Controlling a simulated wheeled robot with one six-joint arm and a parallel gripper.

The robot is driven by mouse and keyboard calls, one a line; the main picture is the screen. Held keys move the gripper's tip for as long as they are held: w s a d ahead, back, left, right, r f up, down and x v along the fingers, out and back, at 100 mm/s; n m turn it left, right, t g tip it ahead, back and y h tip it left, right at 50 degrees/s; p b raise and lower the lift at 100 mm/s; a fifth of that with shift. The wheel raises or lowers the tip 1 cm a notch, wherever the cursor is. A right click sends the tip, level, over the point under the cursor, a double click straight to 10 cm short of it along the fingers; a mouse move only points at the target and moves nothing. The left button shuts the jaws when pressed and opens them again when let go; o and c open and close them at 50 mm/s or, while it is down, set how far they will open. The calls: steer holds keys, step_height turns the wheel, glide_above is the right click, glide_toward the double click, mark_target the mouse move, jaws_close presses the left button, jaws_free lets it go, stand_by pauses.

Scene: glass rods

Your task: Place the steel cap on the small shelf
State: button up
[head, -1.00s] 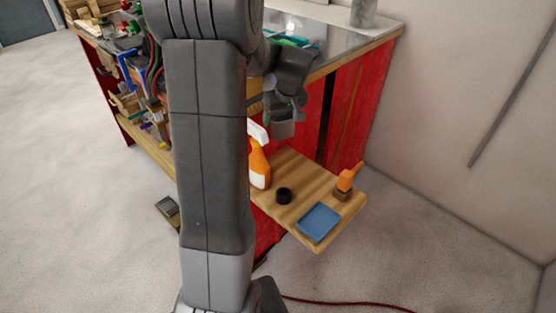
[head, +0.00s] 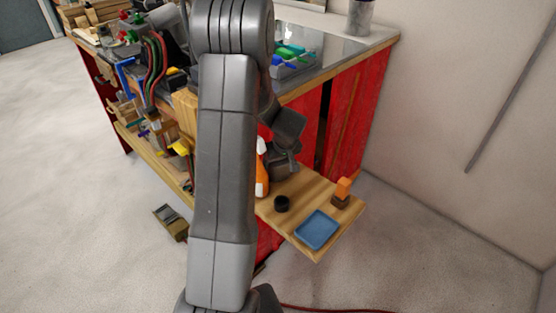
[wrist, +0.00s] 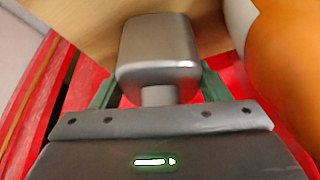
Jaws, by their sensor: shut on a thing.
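The steel cap (wrist: 158,48) is a grey, rounded metal block with a narrower neck, seen close in the wrist view. My gripper (wrist: 158,90) is shut on it, with a green finger on each side. In the head view my gripper (head: 284,163) is low over the back part of the small wooden shelf (head: 300,189), close to the spray bottle. I cannot clearly make out the cap there. The shelf wood also fills the top of the wrist view (wrist: 85,30). I cannot tell whether the cap touches it.
An orange and white spray bottle (head: 262,175) stands just left of my gripper, partly behind my arm; its orange side is close in the wrist view (wrist: 285,70). The shelf also holds a black round piece (head: 281,203), a blue tray (head: 317,229) and an orange-topped brown object (head: 342,192).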

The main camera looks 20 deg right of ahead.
steer(key=o, duration=0.7)
steer(key=shift+f, duration=0.15)
steer(key=shift+c, duration=0.2)
steer(key=o, duration=0.4)
steer(key=shift+o, duration=0.2)
steer(key=shift+r, duration=0.3)
steer(key=v, duration=1.2)
steer(key=shift+b, duration=0.35)
steer(key=shift+s+f, duration=0.1)
